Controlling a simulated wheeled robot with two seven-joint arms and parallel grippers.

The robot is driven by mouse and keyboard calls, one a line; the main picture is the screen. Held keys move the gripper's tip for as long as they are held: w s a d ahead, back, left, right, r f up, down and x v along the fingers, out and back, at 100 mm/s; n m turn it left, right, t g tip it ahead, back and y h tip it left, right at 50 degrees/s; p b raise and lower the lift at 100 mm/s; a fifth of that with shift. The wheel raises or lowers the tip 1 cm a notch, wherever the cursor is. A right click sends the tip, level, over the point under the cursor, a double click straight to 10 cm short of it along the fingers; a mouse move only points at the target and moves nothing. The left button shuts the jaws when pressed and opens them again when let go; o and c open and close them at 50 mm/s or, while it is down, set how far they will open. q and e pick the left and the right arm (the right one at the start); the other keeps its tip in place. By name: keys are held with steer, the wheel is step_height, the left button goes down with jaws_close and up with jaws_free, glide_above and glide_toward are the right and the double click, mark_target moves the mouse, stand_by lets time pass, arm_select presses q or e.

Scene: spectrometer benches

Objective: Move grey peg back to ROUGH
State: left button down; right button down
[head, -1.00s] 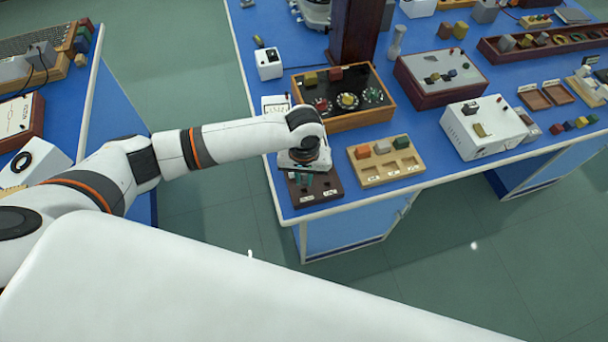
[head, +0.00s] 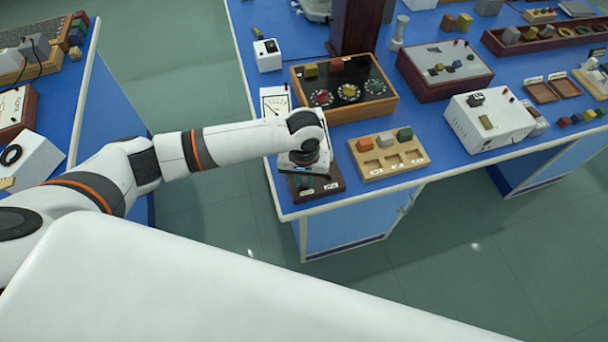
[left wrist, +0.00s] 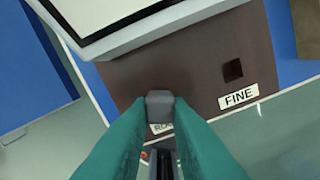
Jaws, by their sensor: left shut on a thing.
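The grey peg (left wrist: 159,98) is between the teal fingertips of my left gripper (left wrist: 160,104) in the left wrist view. My left gripper is shut on it, over the dark brown board (left wrist: 190,60) beside the partly covered ROUGH label (left wrist: 161,128). The ROUGH hole is hidden, and I cannot tell whether the peg's lower end is in it. A square hole (left wrist: 233,70) by the FINE label (left wrist: 238,97) is empty. In the head view my left gripper (head: 305,183) is at the board (head: 328,184) by the bench edge. My right gripper is not in view.
A light wooden tray (head: 395,169) with coloured blocks stands just right of the board. A meter (head: 276,102) and a wooden box with dials (head: 375,108) are behind. The bench's front edge is close, with open floor before it.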

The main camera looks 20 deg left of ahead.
arm_select(q)
steer(key=c, duration=1.3)
jaws_free()
steer(key=shift+o, duration=0.2)
step_height(320, 180, up, 12)
steer(key=shift+b, duration=0.35)
